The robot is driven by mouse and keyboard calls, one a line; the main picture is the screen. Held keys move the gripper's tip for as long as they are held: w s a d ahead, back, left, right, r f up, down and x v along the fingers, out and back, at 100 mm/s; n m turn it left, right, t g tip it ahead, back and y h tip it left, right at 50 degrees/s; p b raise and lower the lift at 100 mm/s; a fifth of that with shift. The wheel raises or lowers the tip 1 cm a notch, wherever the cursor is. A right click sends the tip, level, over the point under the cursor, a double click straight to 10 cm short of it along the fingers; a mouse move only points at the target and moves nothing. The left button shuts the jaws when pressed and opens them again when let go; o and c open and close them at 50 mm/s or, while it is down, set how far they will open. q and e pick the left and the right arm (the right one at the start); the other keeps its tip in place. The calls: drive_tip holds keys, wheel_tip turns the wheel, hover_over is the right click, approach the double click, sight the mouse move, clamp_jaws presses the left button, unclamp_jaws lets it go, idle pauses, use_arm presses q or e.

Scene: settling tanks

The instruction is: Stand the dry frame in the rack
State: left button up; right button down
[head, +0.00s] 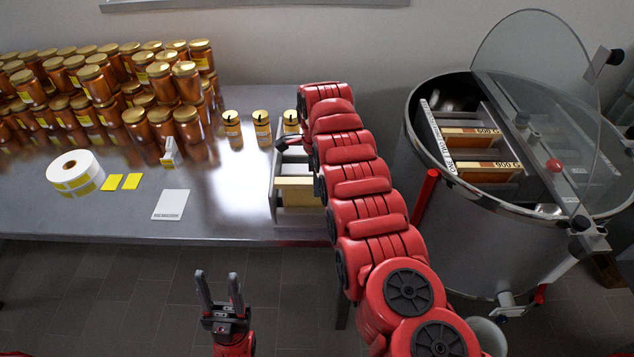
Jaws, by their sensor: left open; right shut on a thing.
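A grey rack (301,215) stands on the steel table near its front right edge. A frame with a pale wooden bar (297,190) is at the rack, upright as far as I can see; my arm hides its right side. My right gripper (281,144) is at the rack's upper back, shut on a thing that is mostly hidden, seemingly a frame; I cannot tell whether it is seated. My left gripper (220,291) is open and empty, its fingers pointing up in front of the table.
Stacked honey jars (100,85) fill the table's back left. A label roll (75,172), yellow labels (122,181) and a white card (171,204) lie nearby.

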drive_tip(key=c, duration=0.5)
unclamp_jaws()
drive_tip(key=shift+r, duration=0.1)
drive_tip(key=shift+r, duration=0.3)
wheel_tip(320, 180, up, 5)
drive_tip(key=shift+d+r+b, duration=0.1)
drive_tip(key=shift+b, duration=0.85)
wheel_tip(320, 180, up, 11)
drive_tip(key=p, duration=1)
drive_tip(key=shift+r, duration=0.2)
